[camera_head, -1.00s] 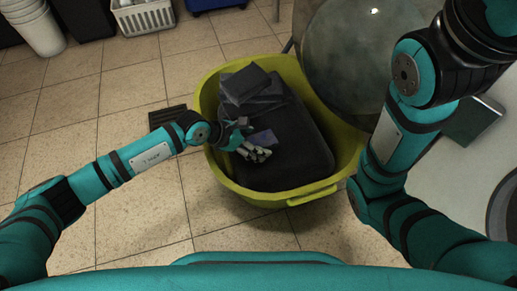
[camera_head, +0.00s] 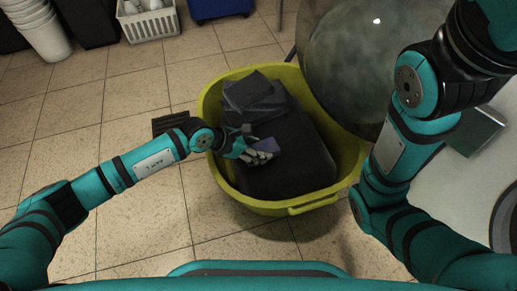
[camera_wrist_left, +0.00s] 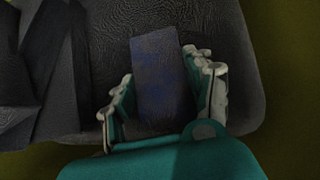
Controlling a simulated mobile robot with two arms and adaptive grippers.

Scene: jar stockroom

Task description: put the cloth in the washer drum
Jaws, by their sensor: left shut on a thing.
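A small folded blue-purple cloth (camera_head: 264,145) is in my left gripper (camera_head: 258,153), over the dark bundle in the yellow-green basket. In the left wrist view, the cloth (camera_wrist_left: 160,75) stands between the two sets of fingers of my left gripper (camera_wrist_left: 166,95), which are shut on it. A large round glass door (camera_head: 365,65) hangs beyond the basket's right side. A white machine front (camera_head: 450,185) with part of a dark ring (camera_head: 507,215) is at the right edge; the drum's inside is hidden. My right arm crosses in front; its gripper is out of view.
The yellow-green basket (camera_head: 315,203) holds a large dark bundle (camera_head: 305,165) and dark folded pieces (camera_head: 255,93). Its rim is close to the glass door. White buckets (camera_head: 38,35) and a white crate (camera_head: 148,24) stand at the back left. Tiled floor left of the basket is mostly clear.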

